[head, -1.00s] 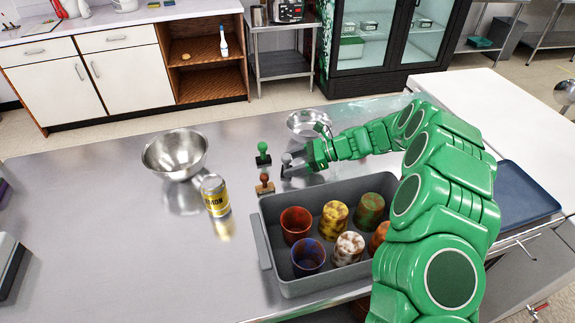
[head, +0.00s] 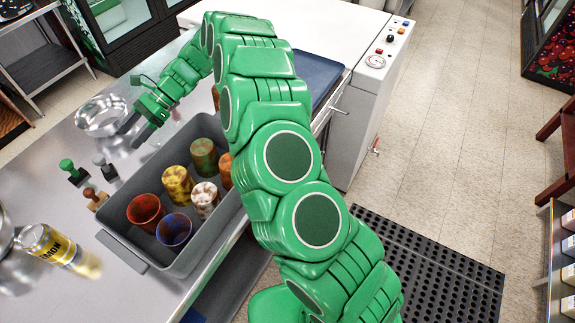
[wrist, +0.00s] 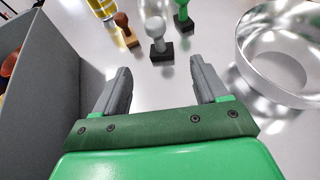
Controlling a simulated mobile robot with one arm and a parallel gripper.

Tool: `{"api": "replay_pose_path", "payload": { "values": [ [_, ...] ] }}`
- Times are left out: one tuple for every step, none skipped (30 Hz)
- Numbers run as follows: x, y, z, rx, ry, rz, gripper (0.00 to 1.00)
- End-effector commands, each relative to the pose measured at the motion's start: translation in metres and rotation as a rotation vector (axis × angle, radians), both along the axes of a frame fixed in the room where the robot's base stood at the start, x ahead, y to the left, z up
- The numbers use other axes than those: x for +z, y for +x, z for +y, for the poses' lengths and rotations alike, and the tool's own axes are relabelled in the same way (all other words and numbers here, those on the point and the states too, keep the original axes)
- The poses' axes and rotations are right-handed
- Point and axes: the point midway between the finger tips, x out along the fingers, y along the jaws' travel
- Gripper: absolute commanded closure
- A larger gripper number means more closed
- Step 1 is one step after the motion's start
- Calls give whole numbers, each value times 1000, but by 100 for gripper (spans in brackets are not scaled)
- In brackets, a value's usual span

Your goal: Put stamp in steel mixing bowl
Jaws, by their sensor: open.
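Three stamps stand upright on the steel counter: one with a grey knob (head: 104,166), one with a green knob (head: 72,171) and one with a brown knob (head: 95,198). In the wrist view the grey stamp (wrist: 156,38) is nearest, ahead of the jaws, with the brown stamp (wrist: 125,29) to its left and the green stamp (wrist: 183,16) to its right. My gripper (wrist: 158,68) is open and empty, apart from the stamps. In the head view my gripper (head: 134,130) is beside the bin. The steel mixing bowl (head: 5,236) is mostly cut off at the left edge.
A grey bin (head: 150,254) holding several coloured cups stands close beside the stamps. A blue tray (head: 318,75) lies behind my arm.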

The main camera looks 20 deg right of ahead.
Motion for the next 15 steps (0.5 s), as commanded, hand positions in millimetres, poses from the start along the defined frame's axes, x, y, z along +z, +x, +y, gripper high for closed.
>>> {"api": "replay_pose_path", "payload": {
  "values": [
    [2,-1,-1,2,1,-3,27],
    [4,-2,-1,5,2,-7,27],
    [7,-3,-2,9,3,-15,27],
    [10,-5,-4,15,4,-22,27],
    [14,-7,-5,21,5,-31,27],
    [20,-11,-8,33,7,-46,27],
    [25,-14,-10,42,10,-57,27],
    [31,-18,-13,51,11,-70,27],
    [38,-24,-16,68,13,-91,27],
    [44,-28,-19,79,15,-105,27],
    [49,-32,-23,89,16,-120,27],
    [55,-37,-27,103,16,-140,27],
    [61,-41,-30,114,16,-156,27],
    [66,-46,-33,125,17,-173,27],
    [72,-52,-38,140,17,-193,27]
  ]
}}
